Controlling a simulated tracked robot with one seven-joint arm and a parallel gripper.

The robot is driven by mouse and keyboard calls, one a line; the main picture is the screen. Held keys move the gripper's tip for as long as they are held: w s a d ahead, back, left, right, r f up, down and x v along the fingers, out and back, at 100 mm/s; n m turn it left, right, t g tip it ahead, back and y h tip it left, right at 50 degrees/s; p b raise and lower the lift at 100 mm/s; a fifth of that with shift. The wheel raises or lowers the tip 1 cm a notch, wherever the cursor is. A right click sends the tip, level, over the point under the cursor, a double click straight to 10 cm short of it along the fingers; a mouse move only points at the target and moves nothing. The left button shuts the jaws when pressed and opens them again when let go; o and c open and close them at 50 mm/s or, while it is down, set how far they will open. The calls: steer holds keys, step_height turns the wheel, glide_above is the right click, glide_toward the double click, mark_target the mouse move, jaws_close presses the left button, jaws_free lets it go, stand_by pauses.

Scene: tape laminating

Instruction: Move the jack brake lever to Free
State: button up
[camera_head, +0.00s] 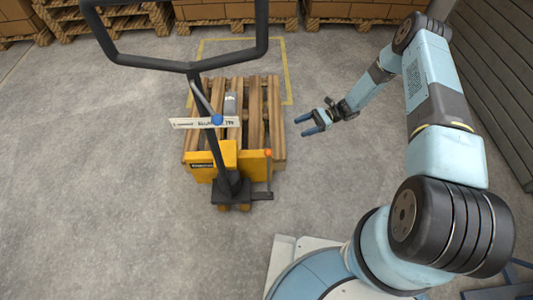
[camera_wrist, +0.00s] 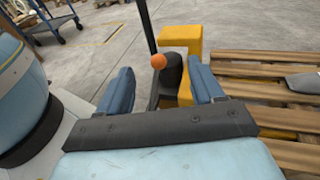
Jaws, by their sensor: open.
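The yellow pallet jack (camera_head: 202,172) stands at the centre-left in the head view, with its tall black handle above it. A short upright lever with an orange knob (camera_head: 267,153) is at its right side; I take this as the brake lever. Its markings cannot be read. A second lever with a blue knob (camera_head: 217,120) sits on the handle by a white label strip. My gripper (camera_head: 305,124) is open and empty, above and right of the orange knob. In the wrist view the orange knob (camera_wrist: 158,61) shows beyond and between my fingers (camera_wrist: 163,78), apart from them.
A wooden pallet (camera_head: 275,120) lies on the jack's forks, with a grey item (camera_head: 231,104) on it. Stacked boxes on pallets (camera_head: 230,10) line the back. A blue cart (camera_wrist: 55,25) stands far left in the wrist view. Floor right of the jack is clear.

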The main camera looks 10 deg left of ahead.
mark_target(265, 153)
steer(key=s+a+f+m+y, duration=0.25)
steer(key=s+f, duration=0.25)
steer(key=f, duration=0.5)
steer(key=shift+m+t, duration=0.25)
steer(key=shift+t, duration=0.15)
steer(key=x, duration=1.3)
steer(key=shift+a+r, duration=0.25)
steer(key=shift+c, duration=0.4)
